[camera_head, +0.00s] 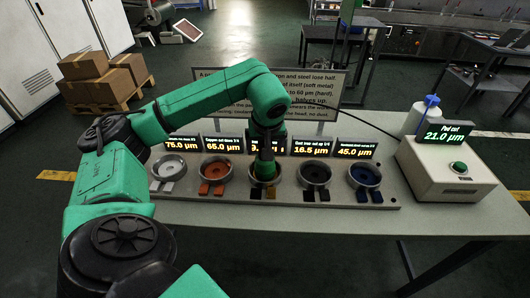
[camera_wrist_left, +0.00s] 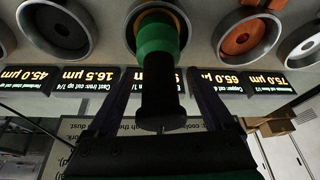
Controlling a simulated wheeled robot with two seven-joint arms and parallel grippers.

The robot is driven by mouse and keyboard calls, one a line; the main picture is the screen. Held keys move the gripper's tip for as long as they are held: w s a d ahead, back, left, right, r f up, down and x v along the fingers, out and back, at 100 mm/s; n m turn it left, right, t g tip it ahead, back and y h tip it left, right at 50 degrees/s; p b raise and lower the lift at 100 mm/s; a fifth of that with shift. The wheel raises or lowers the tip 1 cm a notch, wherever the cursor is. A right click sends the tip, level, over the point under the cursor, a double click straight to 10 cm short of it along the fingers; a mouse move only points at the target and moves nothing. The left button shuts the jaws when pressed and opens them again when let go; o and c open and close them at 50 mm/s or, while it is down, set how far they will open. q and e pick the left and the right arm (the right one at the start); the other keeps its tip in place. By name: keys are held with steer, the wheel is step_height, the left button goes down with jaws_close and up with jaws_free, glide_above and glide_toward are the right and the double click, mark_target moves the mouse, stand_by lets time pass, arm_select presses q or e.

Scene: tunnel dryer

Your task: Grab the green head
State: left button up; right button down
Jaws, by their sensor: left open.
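The green head (camera_wrist_left: 158,38) has a green body and a black stem, and sits in the middle round cup of the row. In the wrist view its black stem lies between the two dark fingers of my left gripper (camera_wrist_left: 158,88), which are spread apart with space on both sides. In the head view my left gripper (camera_head: 267,147) points down over that middle cup (camera_head: 256,180) and hides most of the head. My right gripper is not in view.
The grey rack (camera_head: 230,197) also holds cups with a pale, an orange (camera_head: 215,168), a black (camera_head: 313,173) and a blue head (camera_head: 364,175). Small displays (camera_head: 356,149) stand behind them. A white gauge box (camera_head: 445,180) and a bottle (camera_head: 421,117) are at the right.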

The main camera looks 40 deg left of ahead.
arm_select(q)
jaws_close()
steer(key=shift+r, duration=0.15)
